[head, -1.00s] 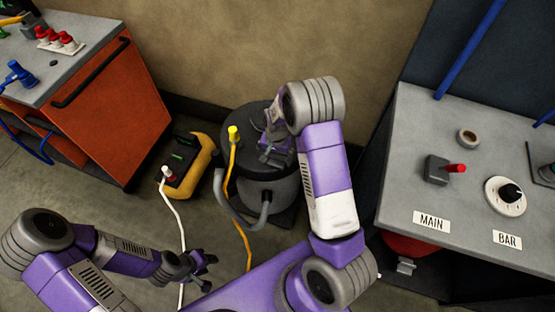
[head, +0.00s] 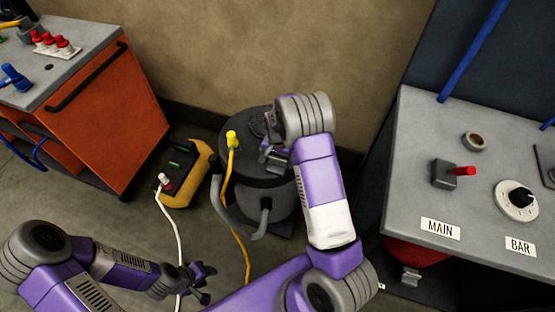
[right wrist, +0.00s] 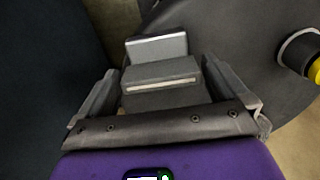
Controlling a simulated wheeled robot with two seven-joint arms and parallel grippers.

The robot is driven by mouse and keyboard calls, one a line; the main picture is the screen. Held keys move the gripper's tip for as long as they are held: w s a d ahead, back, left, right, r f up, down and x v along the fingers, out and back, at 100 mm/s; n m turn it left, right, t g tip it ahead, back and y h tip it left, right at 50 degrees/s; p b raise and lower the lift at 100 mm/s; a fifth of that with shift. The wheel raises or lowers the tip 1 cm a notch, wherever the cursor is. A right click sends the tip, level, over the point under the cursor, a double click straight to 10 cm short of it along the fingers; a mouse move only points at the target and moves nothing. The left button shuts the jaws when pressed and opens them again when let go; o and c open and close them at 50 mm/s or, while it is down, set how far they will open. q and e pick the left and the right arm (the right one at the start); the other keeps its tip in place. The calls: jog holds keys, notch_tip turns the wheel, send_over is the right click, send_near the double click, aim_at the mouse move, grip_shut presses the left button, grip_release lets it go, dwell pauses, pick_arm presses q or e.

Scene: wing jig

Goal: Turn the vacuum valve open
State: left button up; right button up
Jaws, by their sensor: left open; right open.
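A grey block with a red lever (head: 464,171) stands on the right bench, behind the MAIN label (head: 440,228). A white dial with a black knob (head: 518,198) is beside it, near the BAR label. No part is marked as the vacuum valve. My right gripper (head: 276,157) is open over the lid of a dark drum (head: 250,170) on the floor. In the right wrist view, a grey box with a pale strip (right wrist: 160,82) shows between the open fingers; I cannot tell whether they touch it. My left gripper (head: 207,284) is open and empty above the floor, low in the head view.
A yellow hose with a yellow plug (head: 231,138) meets the drum lid. A yellow-black unit (head: 186,165) with a white cable stands left of the drum. An orange cabinet (head: 105,120) with red knobs on top is at left. A wall closes off the back.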

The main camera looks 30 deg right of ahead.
jog(key=c, duration=0.8)
jog(key=shift+c, duration=0.2)
jog(key=shift+n, duration=0.4)
jog(key=n, duration=0.3)
jog(key=shift+n, duration=0.3)
jog(key=n, duration=0.4)
jog(key=shift+n+p, duration=0.3)
jog(key=shift+p, duration=0.1)
jog(key=n, duration=0.4)
jog(key=shift+n, duration=0.3)
jog(key=shift+n+p, duration=0.35)
jog(key=shift+n, duration=1.85)
